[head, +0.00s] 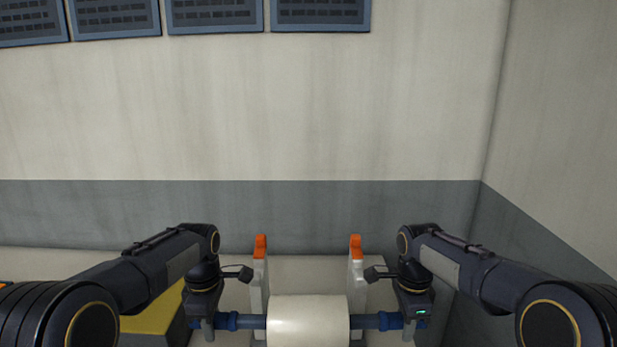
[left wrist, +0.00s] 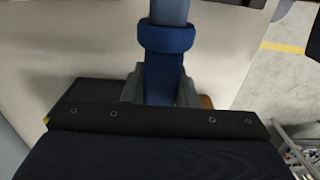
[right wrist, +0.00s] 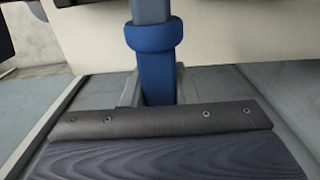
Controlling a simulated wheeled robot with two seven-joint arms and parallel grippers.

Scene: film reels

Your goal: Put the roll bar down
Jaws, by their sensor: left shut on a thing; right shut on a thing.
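The roll bar is a blue bar with a wide white roll (head: 308,320) at its middle, seen low in the head view. My left gripper (head: 208,325) is shut on the bar's left end, and my right gripper (head: 408,325) is shut on its right end. The blue bar (left wrist: 165,75) with its collar runs up from the left jaws in the left wrist view. The right wrist view shows the bar (right wrist: 154,75) the same way. Two white uprights with orange tips, a left one (head: 260,275) and a right one (head: 356,275), stand just behind the roll. I cannot tell whether the bar touches them.
A pale surface (head: 235,295) lies under and behind the uprights. A yellow thing (head: 150,320) is at the lower left, partly behind my left arm. A wall (head: 300,215) closes the back, and a side wall (head: 560,150) stands at the right.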

